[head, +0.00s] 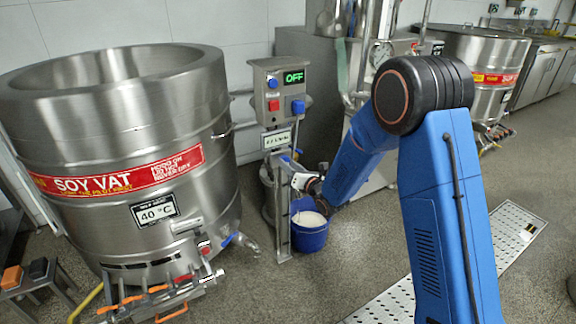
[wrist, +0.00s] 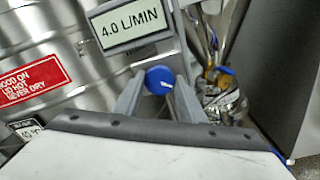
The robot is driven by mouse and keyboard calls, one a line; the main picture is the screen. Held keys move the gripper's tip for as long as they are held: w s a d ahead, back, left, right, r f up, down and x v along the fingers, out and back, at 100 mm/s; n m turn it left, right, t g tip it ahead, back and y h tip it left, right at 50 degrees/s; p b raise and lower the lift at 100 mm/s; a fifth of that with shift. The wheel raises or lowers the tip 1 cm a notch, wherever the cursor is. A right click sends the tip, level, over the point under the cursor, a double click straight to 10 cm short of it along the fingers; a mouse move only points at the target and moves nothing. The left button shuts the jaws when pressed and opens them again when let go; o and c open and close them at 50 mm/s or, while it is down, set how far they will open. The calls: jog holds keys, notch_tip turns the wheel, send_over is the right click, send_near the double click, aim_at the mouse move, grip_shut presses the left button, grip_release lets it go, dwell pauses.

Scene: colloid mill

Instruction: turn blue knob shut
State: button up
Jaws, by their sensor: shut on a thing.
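The blue knob (wrist: 159,80) is in the middle of the wrist view, just below a display (wrist: 129,24) reading 4.0 L/MIN. It has a small white mark on its face. My gripper (wrist: 158,88) has one grey finger on each side of the knob and is shut on it. In the head view my gripper (head: 291,168) is at the post under the small display (head: 277,138), and the knob is mostly hidden there.
A grey control box (head: 280,90) above reads OFF and carries blue and red controls. A blue bucket (head: 312,241) with pale contents stands on the floor below. The large steel soy vat (head: 110,120) stands close on the left. Clear floor lies in front.

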jog(key=n, duration=1.2)
jog(key=n+h, duration=0.1)
jog(key=n, duration=1.1)
jog(key=shift+s+a+f+h, duration=0.1)
jog(key=shift+s+f+h, duration=0.1)
jog(key=shift+h, duration=0.1)
dwell(2.0)
dwell(0.5)
jog(key=o, duration=1.1)
jog(key=shift+r, duration=0.1)
jog(key=shift+c, duration=0.2)
